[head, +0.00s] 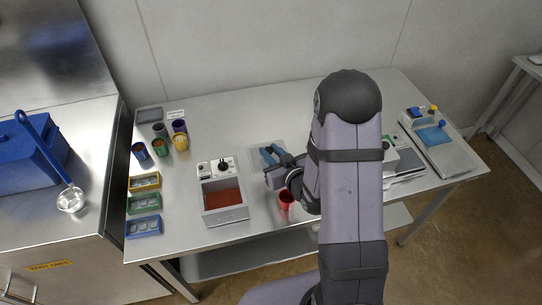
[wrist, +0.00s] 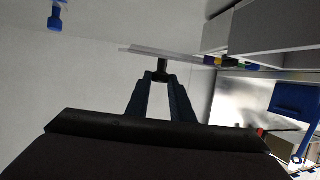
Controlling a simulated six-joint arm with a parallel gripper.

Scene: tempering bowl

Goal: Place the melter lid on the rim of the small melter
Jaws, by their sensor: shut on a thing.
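The small melter (head: 222,197) stands on the steel table left of my arm in the head view. Its top is open and brown-red content shows inside. My gripper (head: 268,155) is right of and behind the melter in the head view. In the wrist view my gripper (wrist: 162,80) is shut on the dark knob (wrist: 162,67) of the melter lid (wrist: 140,49), a thin grey plate seen almost edge-on. The lid also shows as a pale plate (head: 256,150) around my fingers in the head view. It is apart from the melter rim.
Left of the melter stand yellow, green and blue trays (head: 143,204) and several cups (head: 160,146). A red cup (head: 286,199) stands near my gripper, right of the melter. A grey machine (head: 405,155) is right of my arm. A blue bin (head: 30,160) and ladle (head: 70,198) are far left.

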